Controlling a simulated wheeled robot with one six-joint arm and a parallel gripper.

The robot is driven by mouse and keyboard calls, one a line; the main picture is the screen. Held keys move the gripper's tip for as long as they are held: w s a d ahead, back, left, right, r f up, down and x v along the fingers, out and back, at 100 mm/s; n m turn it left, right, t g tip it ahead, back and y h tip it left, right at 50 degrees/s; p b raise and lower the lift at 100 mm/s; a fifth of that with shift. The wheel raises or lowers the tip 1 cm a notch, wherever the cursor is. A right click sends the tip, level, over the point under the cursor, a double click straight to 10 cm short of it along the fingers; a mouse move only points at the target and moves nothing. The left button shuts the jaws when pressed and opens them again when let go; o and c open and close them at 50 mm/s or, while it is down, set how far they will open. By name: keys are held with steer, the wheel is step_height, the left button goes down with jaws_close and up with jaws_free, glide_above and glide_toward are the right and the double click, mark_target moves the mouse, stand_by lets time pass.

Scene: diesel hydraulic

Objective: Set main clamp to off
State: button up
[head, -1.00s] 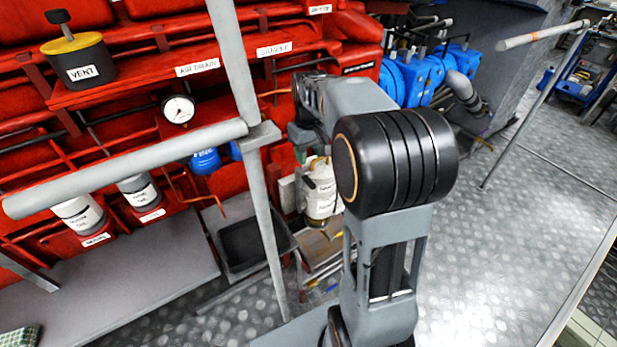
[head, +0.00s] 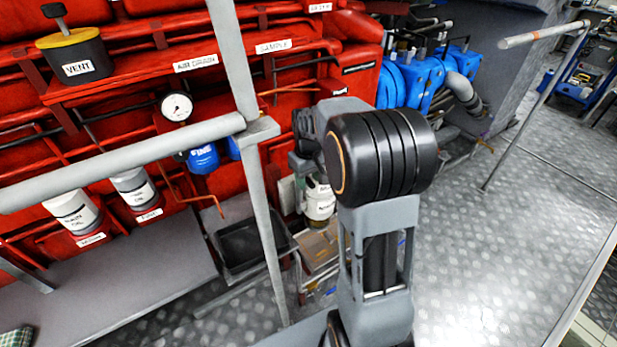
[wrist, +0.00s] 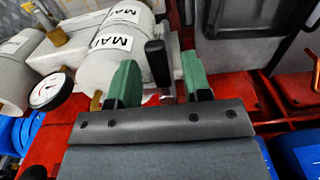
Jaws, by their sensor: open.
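In the wrist view, a black upright lever (wrist: 157,62) stands beside white cylinders (wrist: 109,58) with labels cut off after "MAI". It appears to be the main clamp's handle, but no full label shows. My gripper (wrist: 160,80) is open, its two green fingers apart. The lever appears between them, a little beyond the fingertips; I cannot tell if either finger touches it. In the head view, my arm hides most of the gripper, near a white canister (head: 320,203) low on the red machine.
A grey post and rail (head: 262,190) stand left of my arm. A dark tray (head: 250,245) sits low behind the post. A round gauge (wrist: 47,90) is left of the fingers in the wrist view. Metal floor (head: 490,250) is open on the right.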

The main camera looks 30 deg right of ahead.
jaws_close()
